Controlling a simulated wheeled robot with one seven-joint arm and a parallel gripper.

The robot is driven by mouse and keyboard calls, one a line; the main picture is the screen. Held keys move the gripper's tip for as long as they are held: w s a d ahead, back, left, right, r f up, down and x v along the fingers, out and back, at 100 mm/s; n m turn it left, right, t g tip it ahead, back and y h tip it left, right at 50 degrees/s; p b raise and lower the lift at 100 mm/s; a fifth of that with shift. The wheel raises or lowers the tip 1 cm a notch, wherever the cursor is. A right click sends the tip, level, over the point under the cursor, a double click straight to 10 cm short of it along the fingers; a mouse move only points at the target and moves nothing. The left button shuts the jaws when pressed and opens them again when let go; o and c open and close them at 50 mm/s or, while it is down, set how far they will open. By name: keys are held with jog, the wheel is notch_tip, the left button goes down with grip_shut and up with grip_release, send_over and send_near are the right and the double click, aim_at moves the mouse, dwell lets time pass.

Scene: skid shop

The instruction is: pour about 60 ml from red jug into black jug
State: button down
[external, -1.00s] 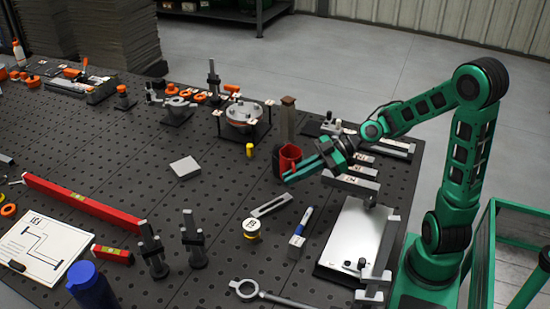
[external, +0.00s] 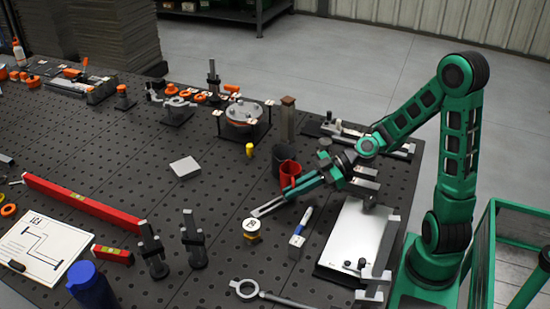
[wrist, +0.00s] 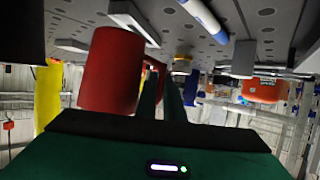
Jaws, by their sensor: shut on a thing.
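The red jug (external: 290,170) is beside the black jug (external: 279,158), just in front of it and to its right in the external view. In the wrist view, which is upside down, the red jug (wrist: 110,70) is large, left of centre and close to upright. My gripper (external: 292,195) is shut on the red jug, with its fingers at the handle side in the wrist view (wrist: 162,92). The fingers partly hide the handle. The black jug stands on the table, partly hidden by the red jug. The liquid inside either jug cannot be seen.
A brown post (external: 288,120) stands behind the jugs. A small yellow cylinder (external: 249,150) is to their left. The table left of the jugs is fairly clear.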

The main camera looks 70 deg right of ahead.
aim_at(286, 179)
jog(key=shift+w+d+r+m+y, duration=0.15)
jog(key=shift+w+d+m+y, duration=0.2)
jog(key=shift+d+m, duration=0.25)
jog(key=shift+w+d+r+m+y, duration=0.2)
jog(key=shift+d+r+m+y, duration=0.1)
jog(key=shift+r, duration=0.15)
jog(key=shift+w+d+r+m+y, duration=0.15)
jog(key=shift+d+r+m+y, duration=0.15)
jog(key=shift+r, duration=0.15)
jog(key=shift+w+d+r+m+g+y+p, duration=0.1)
jog(key=shift+w+d+m+g+y+p, duration=0.3)
jog(key=shift+d+m, duration=0.3)
notch_tip(286, 179, up, 5)
jog(key=w+d+m+y, duration=0.1)
jog(key=d+m+y, duration=0.1)
jog(key=m, duration=0.1)
jog(key=shift+w+d+r+p, duration=0.15)
jog(key=shift+w+d+p, duration=0.15)
jog(key=shift+w+d, duration=0.1)
jog(key=shift+w+d+r+m+p, duration=0.1)
jog(key=shift+d+r+m+p, duration=0.1)
jog(key=shift+r+m+p, duration=0.25)
jog(key=shift+w+d+f+m+t+y, duration=0.25)
jog(key=shift+d+m+t+y, duration=0.2)
jog(key=shift+m, duration=0.4)
jog(key=shift+w+d+r+m+p, duration=0.3)
jog(key=shift+d+r+m+p, duration=0.15)
jog(key=shift+r+m+p, duration=0.25)
